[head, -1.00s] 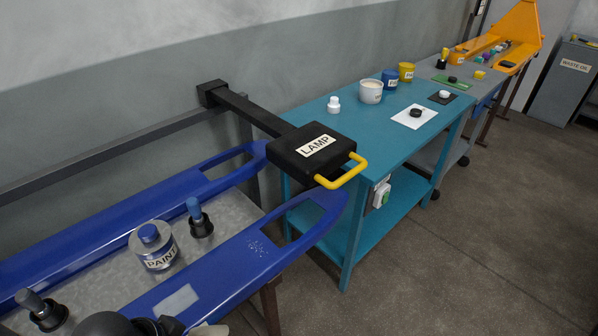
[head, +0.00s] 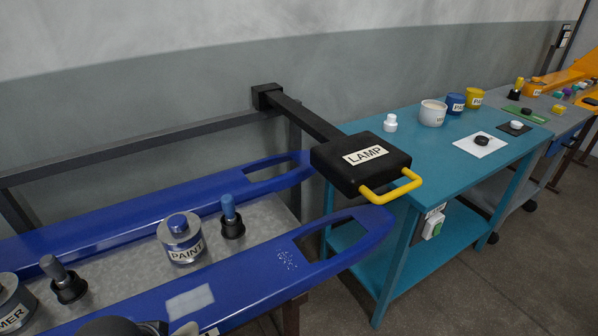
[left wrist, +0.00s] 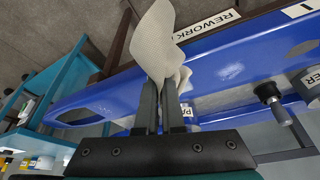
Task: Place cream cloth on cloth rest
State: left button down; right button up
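In the left wrist view the cream cloth (left wrist: 157,40) is pinched between the two fingers of my left gripper (left wrist: 160,95). The cloth is crumpled, with one part sticking up past the fingertips and folds hanging at the right finger. In the head view only a dark part of my left arm shows at the bottom edge, with a small cream piece of the cloth (head: 186,329) beside it, above the near blue fork (head: 250,285). I cannot make out which thing is the cloth rest. My right gripper is in neither view.
A black lamp (head: 350,165) with a yellow handle juts over the fork ends. A teal cart (head: 400,160) with jars stands right.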

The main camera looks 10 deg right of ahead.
aim_at(446, 171)
jog(key=i+l, duration=0.1)
jog(key=l, duration=0.3)
jog(key=l+z, duration=0.15)
jog(key=l, duration=0.3)
jog(key=i+l, duration=0.15)
jog(key=l, duration=0.25)
jog(key=z, duration=0.05)
